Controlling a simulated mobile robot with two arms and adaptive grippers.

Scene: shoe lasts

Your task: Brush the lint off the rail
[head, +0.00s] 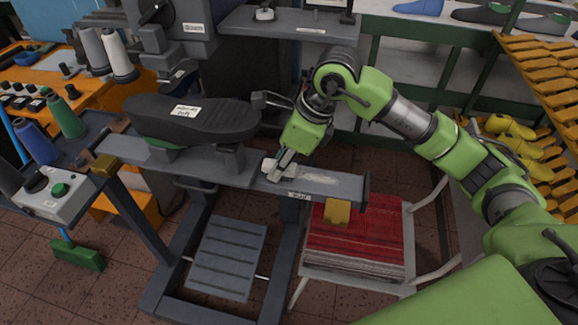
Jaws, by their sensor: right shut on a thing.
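The grey rail (338,187) runs across the machine from the left to an end plate at the right. A whitish streak of lint (310,177) lies on its top, right of my right gripper. My right gripper (281,166) reaches down to the rail from the upper right. It is shut on a small pale thing (270,167) at the rail's top; the fingers partly hide it, and I cannot tell clearly that it is a brush. My left gripper is not in view.
A large black shoe-shaped piece (205,122) with a label sits on supports on the rail, left of my gripper. A chair with a red striped cloth (350,237) stands below. A control box (50,193) is at the left.

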